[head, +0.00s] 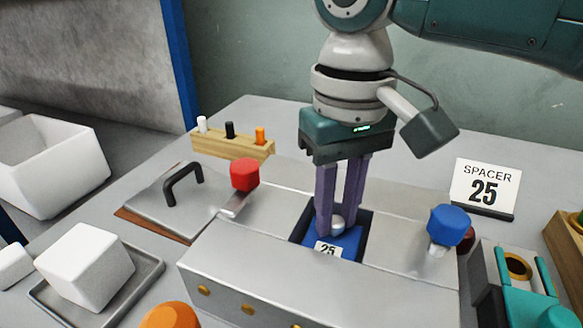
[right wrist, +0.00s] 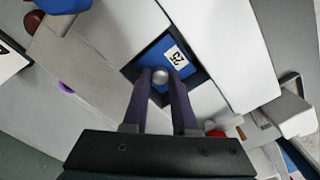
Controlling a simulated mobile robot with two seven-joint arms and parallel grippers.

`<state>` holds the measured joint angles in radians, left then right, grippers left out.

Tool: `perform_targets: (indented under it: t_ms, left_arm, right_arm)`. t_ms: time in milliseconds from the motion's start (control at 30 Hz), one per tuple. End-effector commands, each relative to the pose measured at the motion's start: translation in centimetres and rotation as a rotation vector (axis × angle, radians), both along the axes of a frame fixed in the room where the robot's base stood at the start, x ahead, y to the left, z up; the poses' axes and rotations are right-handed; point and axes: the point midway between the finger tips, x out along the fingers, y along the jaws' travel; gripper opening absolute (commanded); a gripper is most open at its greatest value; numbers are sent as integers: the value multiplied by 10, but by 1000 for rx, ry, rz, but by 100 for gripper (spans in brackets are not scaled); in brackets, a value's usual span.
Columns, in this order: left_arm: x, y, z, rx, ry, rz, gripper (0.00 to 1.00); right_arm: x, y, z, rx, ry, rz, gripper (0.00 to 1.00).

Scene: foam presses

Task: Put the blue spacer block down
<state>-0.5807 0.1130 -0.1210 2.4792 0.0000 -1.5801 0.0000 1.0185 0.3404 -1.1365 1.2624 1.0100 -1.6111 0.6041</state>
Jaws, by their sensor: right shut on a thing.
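The blue spacer block (head: 349,240), labelled 25, sits inside a dark square opening in the top of the grey metal press (head: 240,268). A round silver knob stands on the block. My right gripper (head: 338,222) points down over the opening with its purple fingers shut on the knob. In the right wrist view the block (right wrist: 154,56) lies within the dark-walled opening, with the fingertips (right wrist: 160,78) on both sides of the knob. I cannot tell whether the block touches the bottom of the opening. My left gripper is not in view.
A red-knobbed lever (head: 244,175) and a blue-knobbed lever (head: 448,226) flank the opening. A handled plate (head: 165,200), a white foam cube (head: 85,262) on a tray and a wooden peg rack (head: 230,146) stand left.

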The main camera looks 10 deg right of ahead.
Motion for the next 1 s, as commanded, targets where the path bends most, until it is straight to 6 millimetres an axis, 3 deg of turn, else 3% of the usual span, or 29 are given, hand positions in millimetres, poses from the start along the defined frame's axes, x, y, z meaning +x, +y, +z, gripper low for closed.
perform_targets:
  t_ms: [133,533,567,633,1000]
  left_arm:
    - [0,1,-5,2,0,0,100]
    - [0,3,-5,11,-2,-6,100]
    - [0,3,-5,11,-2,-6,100]
    - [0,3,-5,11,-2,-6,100]
    - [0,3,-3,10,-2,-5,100]
  right_arm:
    - [0,1,-21,0,0,1,0]
    - [0,0,-26,1,0,1,0]
    - [0,0,-26,0,1,1,28]
    - [0,0,-26,0,1,1,36]
    - [1,0,-18,2,-3,2,38]
